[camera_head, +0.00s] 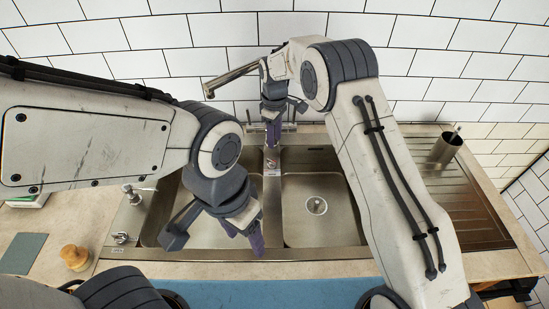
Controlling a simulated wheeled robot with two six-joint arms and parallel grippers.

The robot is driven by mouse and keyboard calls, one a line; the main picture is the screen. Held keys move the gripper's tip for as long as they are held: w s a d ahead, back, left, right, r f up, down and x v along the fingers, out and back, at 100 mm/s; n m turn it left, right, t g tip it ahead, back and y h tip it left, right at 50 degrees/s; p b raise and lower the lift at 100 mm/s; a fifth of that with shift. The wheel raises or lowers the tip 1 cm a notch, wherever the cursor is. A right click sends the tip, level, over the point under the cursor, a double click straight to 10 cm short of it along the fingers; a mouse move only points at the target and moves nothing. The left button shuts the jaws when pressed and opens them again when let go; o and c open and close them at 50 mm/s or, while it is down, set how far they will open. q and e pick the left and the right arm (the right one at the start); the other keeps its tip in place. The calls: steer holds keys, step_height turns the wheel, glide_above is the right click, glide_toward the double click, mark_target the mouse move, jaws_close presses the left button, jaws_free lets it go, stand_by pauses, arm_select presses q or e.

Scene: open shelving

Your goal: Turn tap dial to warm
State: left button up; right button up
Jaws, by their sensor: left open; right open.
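A metal tap spout (234,78) shows against the tiled wall, angled down to the left. The tap's body and its dial are hidden behind my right wrist and gripper.
The steel sink has a left basin (207,232) and a right basin (316,225), with a draining board at right. A metal cup (445,149) stands there. At left are a small dispenser (132,196), a knob (121,238), a wooden item (74,257) and a green cloth (22,254).

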mark_target(275, 161)
step_height(275, 161, down, 9)
steer(key=p, duration=0.3)
steer(key=shift+f, duration=0.6)
jaws_close()
